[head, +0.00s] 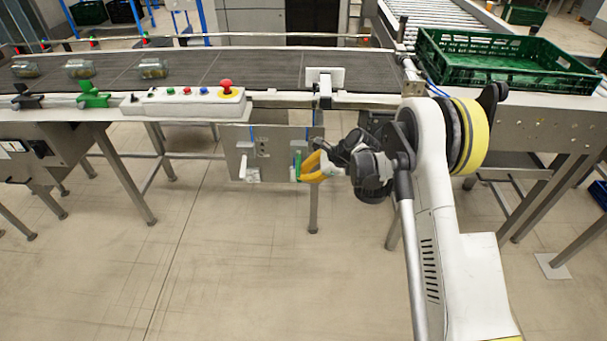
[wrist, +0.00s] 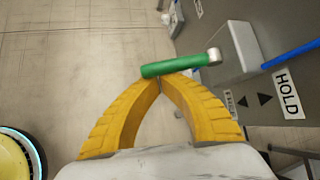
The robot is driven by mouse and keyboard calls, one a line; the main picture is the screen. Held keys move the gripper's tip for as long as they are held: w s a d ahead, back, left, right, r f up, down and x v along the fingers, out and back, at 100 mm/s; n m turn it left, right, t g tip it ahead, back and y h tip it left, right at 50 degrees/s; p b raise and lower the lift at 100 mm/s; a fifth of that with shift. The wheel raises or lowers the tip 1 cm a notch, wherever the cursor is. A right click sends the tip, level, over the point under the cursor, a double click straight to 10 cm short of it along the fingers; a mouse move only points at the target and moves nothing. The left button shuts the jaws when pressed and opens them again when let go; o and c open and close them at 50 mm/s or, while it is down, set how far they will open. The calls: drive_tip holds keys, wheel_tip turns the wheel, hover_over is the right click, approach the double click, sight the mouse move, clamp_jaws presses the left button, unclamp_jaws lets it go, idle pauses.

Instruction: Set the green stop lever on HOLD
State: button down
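The green stop lever (head: 298,164) is on the metal panel under the conveyor's front edge in the head view. In the wrist view the green lever (wrist: 172,67) lies nearly level across the picture, its right end joined to a metal pivot on a grey box (wrist: 232,45). A white HOLD label (wrist: 288,93) is to the right of the lever; a second label is partly hidden by my finger. My gripper (wrist: 161,77) has its yellow fingers together at the tips, right at the lever. I cannot tell whether they touch it. It also shows in the head view (head: 306,172).
The conveyor belt (head: 200,68) carries several glass jars at left. A control box (head: 185,103) with a red button sits on its front edge. A green crate (head: 505,60) stands at right. A white handle (head: 243,168) is left of the lever. Floor in front is clear.

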drive_tip(key=shift+s+r+m+g+p, duration=0.2)
drive_tip(key=shift+r+g+p, duration=0.25)
drive_tip(key=shift+r, duration=0.35)
drive_tip(key=shift+s+r+m+g+p, duration=0.2)
drive_tip(key=shift+r+g+p, duration=0.3)
drive_tip(key=shift+r, duration=0.35)
drive_tip(key=shift+s+r+m+g+p, duration=0.2)
drive_tip(key=shift+r+g+p, duration=0.25)
drive_tip(key=shift+r, duration=0.35)
drive_tip(key=shift+w+a+r, duration=0.1)
drive_tip(key=shift+r, duration=0.05)
drive_tip(key=w+d+r+p, duration=0.1)
drive_tip(key=d+r, duration=0.2)
drive_tip(key=d, duration=0.4)
drive_tip(key=shift+w+d, duration=0.15)
drive_tip(key=shift+d, duration=0.1)
drive_tip(key=shift+r, duration=0.15)
